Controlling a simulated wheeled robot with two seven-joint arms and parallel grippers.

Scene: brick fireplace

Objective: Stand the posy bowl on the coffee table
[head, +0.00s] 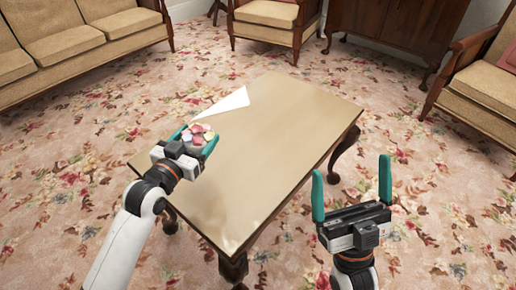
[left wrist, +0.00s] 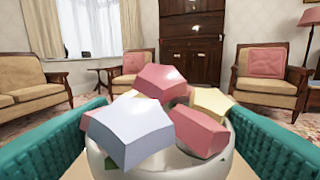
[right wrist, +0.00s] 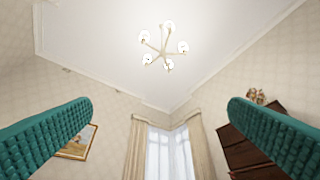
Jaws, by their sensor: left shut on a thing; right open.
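The posy bowl (head: 200,130) is a small pale bowl filled with pink, white and cream blocky flowers. My left gripper (head: 194,140) is shut on it, with one teal finger on either side. In the left wrist view the bowl's white wall (left wrist: 218,166) shows below the flowers, between the fingers. The bowl is upright, over the left part of the coffee table (head: 285,120). I cannot tell whether its base touches the tabletop; the underside is hidden. My right gripper (head: 352,190) is open and empty, pointing up, off the table's right front side.
A flat white pointed piece (head: 228,102) lies on the tabletop just beyond the bowl. The rest of the tabletop is bare. A sofa (head: 70,42), armchairs (head: 268,20) and a dark cabinet (head: 395,28) stand around the table on floral carpet.

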